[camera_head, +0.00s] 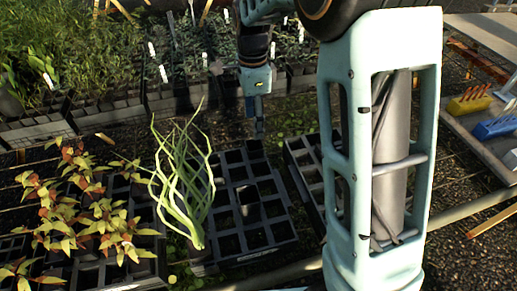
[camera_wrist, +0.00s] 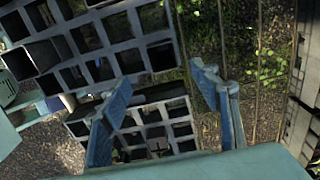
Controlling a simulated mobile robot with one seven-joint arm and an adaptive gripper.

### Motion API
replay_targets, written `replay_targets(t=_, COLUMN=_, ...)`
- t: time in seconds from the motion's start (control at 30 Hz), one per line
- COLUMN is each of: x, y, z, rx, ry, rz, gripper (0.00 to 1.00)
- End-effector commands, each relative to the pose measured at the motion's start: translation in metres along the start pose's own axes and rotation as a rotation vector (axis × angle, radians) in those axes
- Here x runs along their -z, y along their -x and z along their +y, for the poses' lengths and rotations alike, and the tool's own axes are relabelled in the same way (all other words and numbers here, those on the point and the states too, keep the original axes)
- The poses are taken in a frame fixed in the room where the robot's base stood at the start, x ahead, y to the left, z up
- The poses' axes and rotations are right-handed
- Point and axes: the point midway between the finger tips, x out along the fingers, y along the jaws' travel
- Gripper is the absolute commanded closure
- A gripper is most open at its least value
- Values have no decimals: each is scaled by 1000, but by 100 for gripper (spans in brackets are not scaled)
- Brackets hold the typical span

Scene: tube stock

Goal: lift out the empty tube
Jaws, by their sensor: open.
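A dark crate (camera_head: 252,240) with a grid of square cells stands in the middle of the head view. My gripper (camera_head: 259,131) hangs pointing down above the crate's far edge. In the wrist view its two blue fingers (camera_wrist: 160,76) are apart with nothing held between them.
A tall curly green plant (camera_head: 183,190) rises at the crate's left. Red-yellow seedlings (camera_head: 100,215) fill trays further left. Another crate (camera_head: 303,165) stands right, partly hidden by my arm. Labelled plants (camera_head: 185,50) line the back. A bench (camera_head: 480,130) with coloured blocks is at right.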

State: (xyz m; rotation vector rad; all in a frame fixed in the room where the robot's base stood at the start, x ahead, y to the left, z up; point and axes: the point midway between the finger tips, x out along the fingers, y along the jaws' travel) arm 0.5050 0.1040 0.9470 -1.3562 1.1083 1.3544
Motion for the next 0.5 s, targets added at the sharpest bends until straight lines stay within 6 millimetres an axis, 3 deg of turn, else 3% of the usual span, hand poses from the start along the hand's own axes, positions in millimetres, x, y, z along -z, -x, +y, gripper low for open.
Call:
replay_targets(t=0.3, x=-1, y=-47, z=0, rx=-4, ry=-1, rz=-3, gripper=44)
replay_targets(t=0.5, x=0, y=-61, z=-1, rx=-2, ry=-1, rz=-2, gripper=44)
